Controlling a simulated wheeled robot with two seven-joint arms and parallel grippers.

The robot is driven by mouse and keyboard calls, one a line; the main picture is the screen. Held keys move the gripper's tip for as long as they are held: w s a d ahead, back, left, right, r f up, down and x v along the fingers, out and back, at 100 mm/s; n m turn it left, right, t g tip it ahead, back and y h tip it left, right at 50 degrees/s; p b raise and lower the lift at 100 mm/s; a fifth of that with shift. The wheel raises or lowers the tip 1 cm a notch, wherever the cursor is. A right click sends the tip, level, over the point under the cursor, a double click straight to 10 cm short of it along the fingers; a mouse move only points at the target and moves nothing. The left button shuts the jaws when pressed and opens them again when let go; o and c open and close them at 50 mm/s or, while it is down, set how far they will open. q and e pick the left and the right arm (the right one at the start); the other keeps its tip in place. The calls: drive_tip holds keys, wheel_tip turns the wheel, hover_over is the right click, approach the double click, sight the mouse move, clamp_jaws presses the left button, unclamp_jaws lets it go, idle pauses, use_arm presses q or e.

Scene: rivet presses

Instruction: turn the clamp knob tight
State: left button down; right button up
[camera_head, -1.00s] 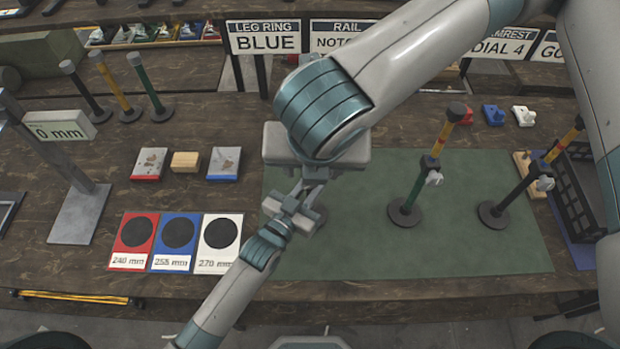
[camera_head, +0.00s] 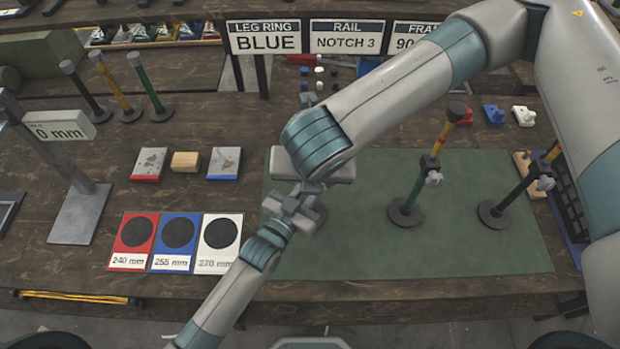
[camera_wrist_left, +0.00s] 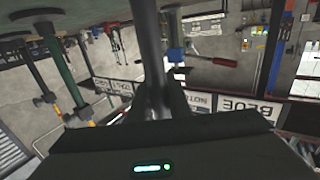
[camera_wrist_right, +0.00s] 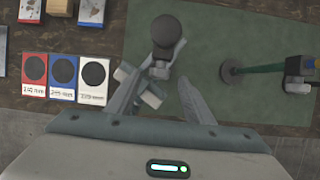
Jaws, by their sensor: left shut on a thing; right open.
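A post with a dark ball top (camera_wrist_right: 166,30) stands upright in the right wrist view, with a silver clamp knob (camera_wrist_right: 160,71) just below the top. My right gripper (camera_wrist_right: 160,82) is open, with its fingers on either side of the knob area; I cannot tell whether they touch it. My left gripper (camera_head: 300,208) comes in from the lower left and is shut on the dark post (camera_wrist_left: 150,40), which runs between its fingers in the left wrist view. In the head view my arms hide most of this post and its clamp.
Two similar clamp posts, one green (camera_head: 413,188) and one dark (camera_head: 512,196), stand to the right on the green mat (camera_head: 450,250). Red, blue and white cards (camera_head: 217,262) lie left of the mat. A dark crate (camera_head: 567,195) sits at the right.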

drive_tip(key=shift+x, duration=0.95)
drive_tip(key=c, duration=1)
drive_tip(key=shift+c, duration=0.2)
